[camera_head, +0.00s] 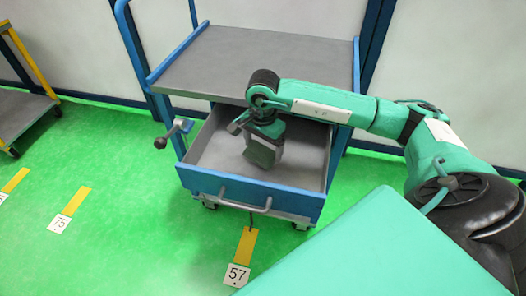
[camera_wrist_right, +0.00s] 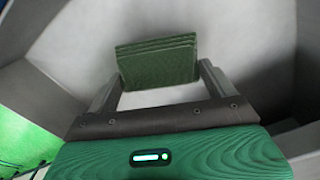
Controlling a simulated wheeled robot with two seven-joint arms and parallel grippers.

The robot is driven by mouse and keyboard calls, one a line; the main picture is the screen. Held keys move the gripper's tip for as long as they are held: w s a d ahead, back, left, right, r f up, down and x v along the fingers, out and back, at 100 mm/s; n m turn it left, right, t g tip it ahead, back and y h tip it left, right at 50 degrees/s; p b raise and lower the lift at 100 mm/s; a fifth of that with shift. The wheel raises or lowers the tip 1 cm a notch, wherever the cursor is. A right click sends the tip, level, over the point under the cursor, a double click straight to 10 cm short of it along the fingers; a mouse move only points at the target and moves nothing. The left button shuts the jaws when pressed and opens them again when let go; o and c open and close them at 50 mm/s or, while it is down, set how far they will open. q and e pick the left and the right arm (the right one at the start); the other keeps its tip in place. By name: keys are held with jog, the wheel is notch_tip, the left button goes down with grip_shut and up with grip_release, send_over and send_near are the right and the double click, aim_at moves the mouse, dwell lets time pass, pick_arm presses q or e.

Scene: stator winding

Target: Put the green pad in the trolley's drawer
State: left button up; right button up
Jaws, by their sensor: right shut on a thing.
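The green pad (camera_wrist_right: 157,62) is a dark green ribbed block between the two fingers of my right gripper (camera_wrist_right: 160,78) in the wrist view. The right gripper is shut on it. In the head view my right gripper (camera_head: 260,156) reaches down into the open drawer (camera_head: 222,190) of the blue trolley (camera_head: 270,62), and the pad cannot be told apart from the gripper there. The drawer is pulled out and its grey inside looks otherwise empty. The gap between the pad and the drawer floor (camera_wrist_right: 240,40) cannot be told. My left gripper is not in view.
The trolley's grey top is bare above the drawer. A blue clamp-like part with a dark knob (camera_head: 160,142) sticks out at the trolley's left. Another trolley (camera_head: 20,108) stands at the far left. The green floor (camera_head: 120,180) between them is clear.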

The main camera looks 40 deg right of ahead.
notch_tip(320, 180, down, 3)
jog(key=shift+r, duration=0.2)
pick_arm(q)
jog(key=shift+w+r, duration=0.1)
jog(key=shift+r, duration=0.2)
pick_arm(e)
jog(key=shift+f, duration=0.15)
jog(key=o, duration=0.8)
jog(key=shift+c, duration=0.2)
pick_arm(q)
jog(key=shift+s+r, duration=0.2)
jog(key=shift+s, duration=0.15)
